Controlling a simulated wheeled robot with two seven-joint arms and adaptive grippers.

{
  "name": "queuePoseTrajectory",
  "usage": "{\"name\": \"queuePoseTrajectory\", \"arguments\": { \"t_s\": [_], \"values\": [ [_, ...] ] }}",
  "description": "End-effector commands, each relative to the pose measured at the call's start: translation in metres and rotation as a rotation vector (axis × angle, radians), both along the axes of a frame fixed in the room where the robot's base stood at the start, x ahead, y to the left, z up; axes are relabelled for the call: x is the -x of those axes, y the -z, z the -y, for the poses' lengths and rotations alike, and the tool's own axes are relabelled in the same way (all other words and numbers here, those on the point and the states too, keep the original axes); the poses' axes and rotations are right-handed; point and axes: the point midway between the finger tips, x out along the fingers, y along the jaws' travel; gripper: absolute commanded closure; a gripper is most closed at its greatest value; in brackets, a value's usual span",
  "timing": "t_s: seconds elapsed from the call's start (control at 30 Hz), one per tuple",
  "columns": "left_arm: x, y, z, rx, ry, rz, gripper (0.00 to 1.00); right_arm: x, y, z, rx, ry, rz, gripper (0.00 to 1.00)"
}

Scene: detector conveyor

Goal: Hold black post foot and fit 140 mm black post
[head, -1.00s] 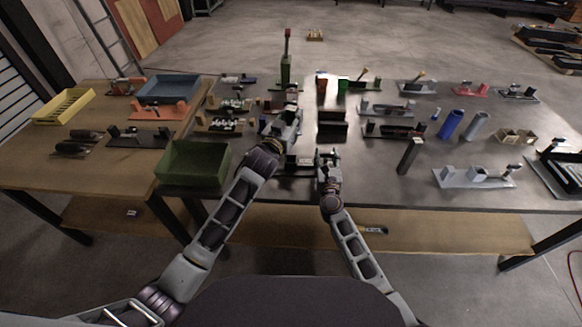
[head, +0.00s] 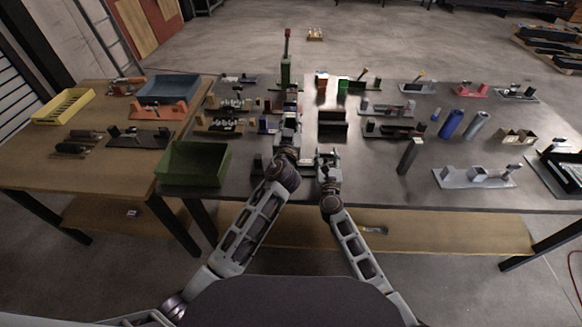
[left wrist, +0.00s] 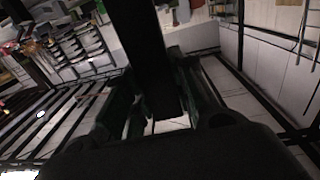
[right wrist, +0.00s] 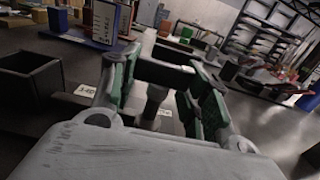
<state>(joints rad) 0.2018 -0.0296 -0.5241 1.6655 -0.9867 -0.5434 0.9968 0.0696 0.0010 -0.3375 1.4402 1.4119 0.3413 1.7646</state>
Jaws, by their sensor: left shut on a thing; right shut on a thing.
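My left gripper (head: 290,128) is shut on the black post (left wrist: 150,60), which runs as a long dark bar between its fingers in the left wrist view. In the head view the post is hard to make out. My right gripper (head: 328,158) is lower and just to the right of the left one, near the table's front edge. It is shut on a dark part, apparently the black post foot (right wrist: 165,73), between its green-padded fingers in the right wrist view. The foot is partly hidden by the fingers. I cannot tell whether post and foot touch.
A dark open box (head: 332,128) stands behind my right gripper. A green bin (head: 194,165) is to the left, and a dark upright post (head: 408,157) stands to the right. Several fixtures and parts fill the back of the metal table (head: 370,185); its front strip is mostly clear.

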Motion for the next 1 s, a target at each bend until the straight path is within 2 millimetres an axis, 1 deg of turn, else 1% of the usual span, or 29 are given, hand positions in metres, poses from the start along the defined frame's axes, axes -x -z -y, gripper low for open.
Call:
{"name": "queuePoseTrajectory", "arguments": {
  "t_s": [0.23, 0.7, 0.87, 1.0],
  "values": [
    [0.005, -0.002, 0.0, 0.002, -0.064, 0.001, 1.0, 0.0, 0.0, 0.0, 0.0, 0.0, 0.0, 1.0],
    [0.005, -0.002, 0.0, 0.0, -0.072, 0.001, 1.0, 0.0, 0.0, 0.0, 0.0, 0.0, 0.0, 1.0],
    [0.005, 0.008, 0.0, -0.001, -0.072, -0.001, 1.0, 0.0, 0.0, 0.0, 0.0, 0.0, -0.001, 1.0],
    [0.005, 0.024, 0.0, -0.003, -0.072, -0.002, 1.0, 0.0, 0.0, 0.0, 0.0, 0.0, 0.0, 1.0]
  ]
}}
